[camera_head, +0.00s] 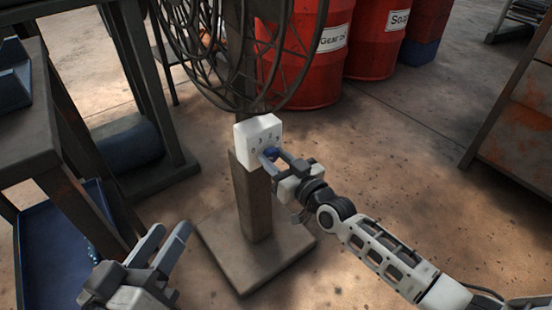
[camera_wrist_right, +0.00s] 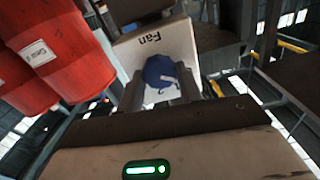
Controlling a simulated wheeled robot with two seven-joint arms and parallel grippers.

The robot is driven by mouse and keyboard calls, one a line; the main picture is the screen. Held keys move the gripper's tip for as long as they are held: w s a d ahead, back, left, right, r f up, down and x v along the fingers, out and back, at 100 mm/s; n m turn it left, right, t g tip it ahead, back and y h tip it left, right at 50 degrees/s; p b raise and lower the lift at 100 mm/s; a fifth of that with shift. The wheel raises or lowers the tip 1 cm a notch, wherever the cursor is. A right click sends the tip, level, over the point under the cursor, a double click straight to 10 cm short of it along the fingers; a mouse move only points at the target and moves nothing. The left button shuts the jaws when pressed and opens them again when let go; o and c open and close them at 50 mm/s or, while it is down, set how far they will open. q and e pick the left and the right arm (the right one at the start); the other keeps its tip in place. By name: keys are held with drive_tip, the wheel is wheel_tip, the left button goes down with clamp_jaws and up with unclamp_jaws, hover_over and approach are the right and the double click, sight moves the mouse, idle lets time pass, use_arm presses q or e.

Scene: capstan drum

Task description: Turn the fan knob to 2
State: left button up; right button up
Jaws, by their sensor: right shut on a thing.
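The fan's white control box (camera_head: 256,133) sits on its post, with small numbers around a blue knob (camera_head: 271,153). My right gripper (camera_head: 274,161) is shut on the knob, from the front right. In the right wrist view the blue knob (camera_wrist_right: 160,71) lies between the two fingers (camera_wrist_right: 161,88), and the box (camera_wrist_right: 165,45) carries the word "Fan" upside down. Part of the number ring is hidden by the knob and fingers, and I cannot tell which number the knob points to. My left gripper (camera_head: 168,246) is open and empty, low at the left, away from the fan.
The fan's wire cage (camera_head: 190,45) is above the box, and its square base (camera_head: 255,255) stands on the floor. A dark table (camera_head: 60,130) with a blue tray (camera_head: 50,250) is at the left. Red barrels (camera_head: 310,60) stand behind.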

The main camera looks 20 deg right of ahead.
drive_tip(key=m, duration=0.5)
drive_tip(key=shift+p, duration=0.3)
drive_tip(key=m, duration=0.5)
drive_tip(key=shift+d+f, duration=0.1)
drive_tip(key=shift+f, duration=0.1)
drive_tip(key=m+b, duration=0.1)
drive_tip(key=m, duration=0.2)
use_arm(q)
drive_tip(key=shift+r, duration=0.1)
use_arm(e)
drive_tip(key=shift+m, duration=1.2)
use_arm(q)
drive_tip(key=shift+d, duration=0.1)
use_arm(e)
drive_tip(key=o, duration=1)
